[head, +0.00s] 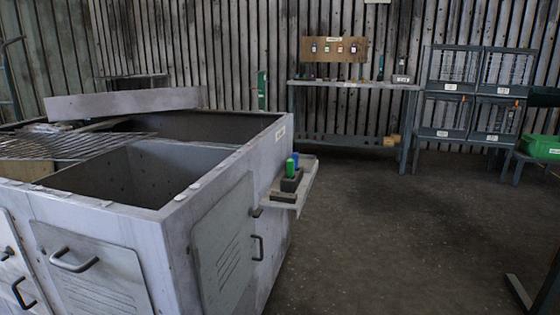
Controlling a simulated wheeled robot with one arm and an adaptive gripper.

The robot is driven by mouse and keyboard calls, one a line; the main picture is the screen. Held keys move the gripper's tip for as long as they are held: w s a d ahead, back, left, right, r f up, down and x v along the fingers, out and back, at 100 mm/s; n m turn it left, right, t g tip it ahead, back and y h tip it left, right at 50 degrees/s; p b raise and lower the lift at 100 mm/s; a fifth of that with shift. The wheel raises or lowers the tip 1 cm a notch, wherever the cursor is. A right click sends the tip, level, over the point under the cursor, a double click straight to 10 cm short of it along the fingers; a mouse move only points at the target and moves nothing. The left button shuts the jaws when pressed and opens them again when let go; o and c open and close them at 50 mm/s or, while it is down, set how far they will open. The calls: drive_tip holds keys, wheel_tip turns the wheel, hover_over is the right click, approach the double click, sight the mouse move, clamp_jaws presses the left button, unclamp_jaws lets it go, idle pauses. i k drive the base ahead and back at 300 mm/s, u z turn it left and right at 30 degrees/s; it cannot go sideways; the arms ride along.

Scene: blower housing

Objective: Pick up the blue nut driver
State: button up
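A small blue upright handle (295,158), which looks like the blue nut driver, stands beside a green handle (289,168) in a dark holder block (291,181). The block sits on a small shelf (304,186) fixed to the right side of the grey housing. The green handle partly covers the blue one, and its lower part is hidden. My gripper is not in view.
The large grey housing (172,228) with open top compartments fills the left. A workbench (350,84) with a tool board (334,49) stands at the back. Wire-front bins (455,69) and a green crate (541,146) are at right. The middle floor (385,225) is clear.

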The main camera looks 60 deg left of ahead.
sight(295, 156)
drive_tip(key=u, duration=0.7)
drive_tip(key=i, duration=0.95)
drive_tip(key=u, duration=1.4)
drive_tip(key=i, duration=0.5)
drive_tip(key=u, duration=0.4)
